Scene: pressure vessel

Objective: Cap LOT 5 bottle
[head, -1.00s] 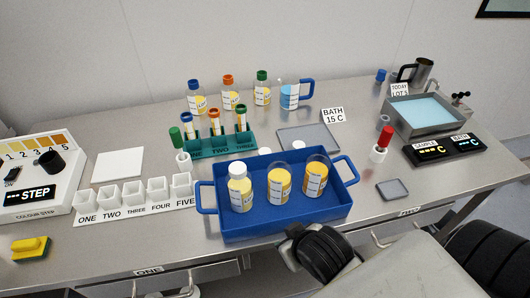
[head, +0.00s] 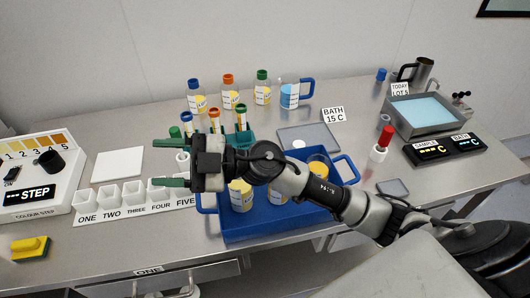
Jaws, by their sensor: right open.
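A blue tray (head: 300,223) holds three bottles with yellow contents. My right arm hides much of them: the left bottle (head: 241,196), the middle bottle (head: 277,197) and the right bottle (head: 318,161) show only in part. Their lot labels are too small to read. A small white disc, likely a cap (head: 298,145), lies by the front of the grey pad (head: 322,137). My right gripper (head: 159,163) is open and empty, its dark green fingers pointing left, in front of the green rack and above the white cup row. My left gripper is not in view.
The green rack (head: 238,140) holds capped tubes. Capped bottles (head: 228,99) and a blue-handled jug (head: 290,95) stand behind. A red-topped white item (head: 382,145), displays (head: 445,147) and a water bath (head: 425,108) stand right. A white cup row (head: 135,205) is left.

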